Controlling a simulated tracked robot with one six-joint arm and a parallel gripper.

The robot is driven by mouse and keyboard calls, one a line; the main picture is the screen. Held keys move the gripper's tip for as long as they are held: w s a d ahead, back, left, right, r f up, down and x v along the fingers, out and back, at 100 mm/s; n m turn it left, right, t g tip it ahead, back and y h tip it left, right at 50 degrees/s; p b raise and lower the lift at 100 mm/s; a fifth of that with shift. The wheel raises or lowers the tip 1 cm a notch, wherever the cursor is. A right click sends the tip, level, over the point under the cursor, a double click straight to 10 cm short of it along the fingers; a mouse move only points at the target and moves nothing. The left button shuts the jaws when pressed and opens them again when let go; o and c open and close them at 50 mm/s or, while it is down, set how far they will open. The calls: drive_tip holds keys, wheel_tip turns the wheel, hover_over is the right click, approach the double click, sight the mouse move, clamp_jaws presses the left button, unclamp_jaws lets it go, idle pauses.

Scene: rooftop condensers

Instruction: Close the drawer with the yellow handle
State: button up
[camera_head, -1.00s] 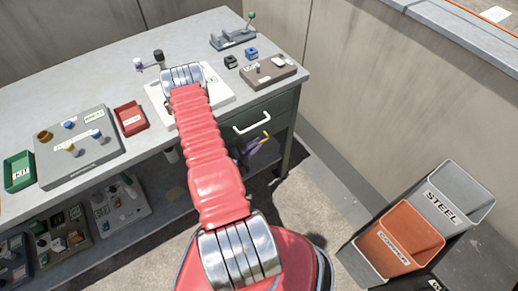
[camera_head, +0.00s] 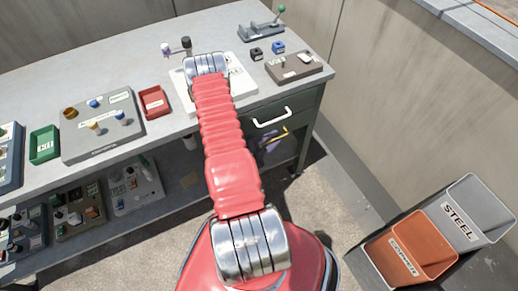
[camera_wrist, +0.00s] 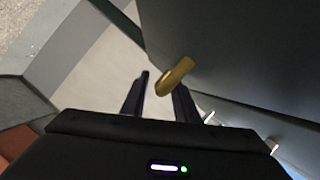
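The yellow handle (camera_head: 273,138) is on the dark green front under the right end of the bench, below a white handle (camera_head: 272,117). In the wrist view the yellow handle (camera_wrist: 176,75) is close ahead of my gripper (camera_wrist: 160,88), near the tip of the right finger. The two dark fingers are apart with nothing between them. I cannot tell whether finger and handle touch. In the head view I cannot make out my gripper. How far out the yellow-handled drawer stands is not clear.
A grey steel bin (camera_head: 470,215) and an orange bin (camera_head: 410,252) stand on the floor at the right, by the wall. The bench top (camera_head: 130,55) carries trays and small parts. Floor between bench and bins (camera_head: 340,200) is clear.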

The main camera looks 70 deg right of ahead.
drive_tip(key=v, duration=1.3)
drive_tip(key=shift+f, duration=0.15)
idle(0.6)
